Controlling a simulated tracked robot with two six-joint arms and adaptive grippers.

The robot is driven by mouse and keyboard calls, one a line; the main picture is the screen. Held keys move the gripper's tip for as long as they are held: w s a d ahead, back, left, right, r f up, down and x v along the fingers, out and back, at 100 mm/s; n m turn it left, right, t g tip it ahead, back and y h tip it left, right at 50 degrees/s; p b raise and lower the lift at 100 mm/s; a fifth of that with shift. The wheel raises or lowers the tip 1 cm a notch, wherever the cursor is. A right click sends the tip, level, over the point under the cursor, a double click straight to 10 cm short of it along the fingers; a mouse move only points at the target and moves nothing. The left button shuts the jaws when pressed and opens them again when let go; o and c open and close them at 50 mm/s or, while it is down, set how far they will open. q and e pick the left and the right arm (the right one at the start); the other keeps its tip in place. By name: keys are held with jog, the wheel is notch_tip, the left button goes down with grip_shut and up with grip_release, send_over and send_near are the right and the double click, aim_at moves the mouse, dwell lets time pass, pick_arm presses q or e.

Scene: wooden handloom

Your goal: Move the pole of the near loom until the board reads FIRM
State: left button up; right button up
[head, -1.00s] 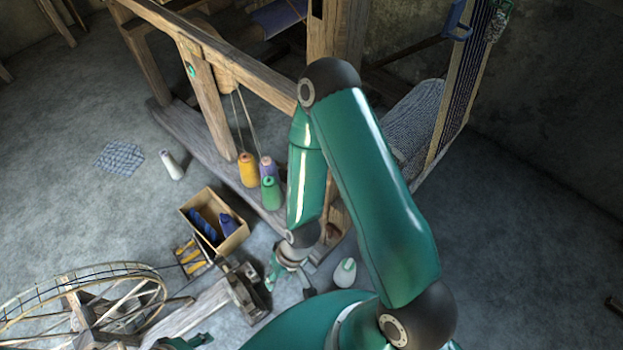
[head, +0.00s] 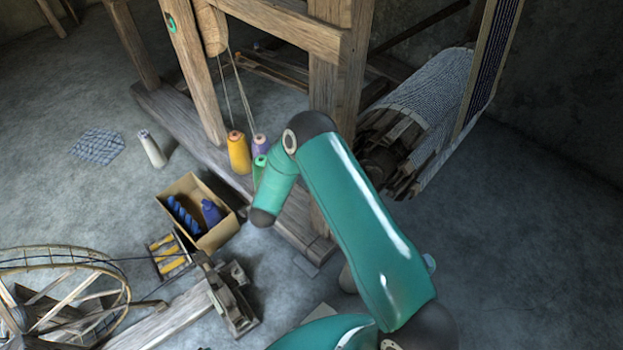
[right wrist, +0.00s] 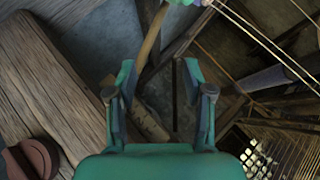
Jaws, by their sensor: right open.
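The wooden loom (head: 340,60) stands in the upper middle of the head view, with thick posts, beams and a striped cloth roll (head: 430,95) at right. In the right wrist view, my right gripper (right wrist: 159,85) is open, with nothing between its fingers. A slim wooden stick (right wrist: 152,40) runs beyond and between the fingertips, apart from them; I cannot tell whether it is the loom's pole. In the head view my right arm crosses in front of the loom's base and its gripper is not visible. No board with readable words shows. My left gripper is not in view.
Yarn cones, one orange (head: 238,153), stand by the loom's base. A cardboard box (head: 222,236) with blue spools, a white cone (head: 151,149), a folded cloth (head: 97,146) and a spinning wheel (head: 60,300) are at left. Pale cords (right wrist: 265,42) cross the right wrist view.

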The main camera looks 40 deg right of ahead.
jog(key=w+d+f+m+g+h+b, duration=0.1)
jog(key=w+d+f+m+b, duration=0.1)
jog(key=d+f+b, duration=0.2)
jog(key=w+d+f+m+g+h+b, duration=0.1)
jog(key=d+f+m+h+b, duration=0.1)
jog(key=d, duration=0.8)
jog(key=w+d+f+m+h+b, duration=0.2)
jog(key=d+f+m+b, duration=0.1)
jog(key=d+f+b, duration=0.2)
jog(key=shift+w+d+f+m+g+b, duration=0.2)
jog(key=shift+d+b, duration=0.3)
jog(key=shift+b, duration=0.4)
jog(key=shift+w+d+f+m+g+b, duration=0.2)
jog(key=shift+d+b, duration=0.25)
jog(key=shift+b, duration=0.45)
jog(key=shift+w+d, duration=0.15)
jog(key=shift+d, duration=0.3)
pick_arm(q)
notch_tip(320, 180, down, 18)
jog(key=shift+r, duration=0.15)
pick_arm(e)
jog(key=shift+f, duration=0.1)
grip_shut()
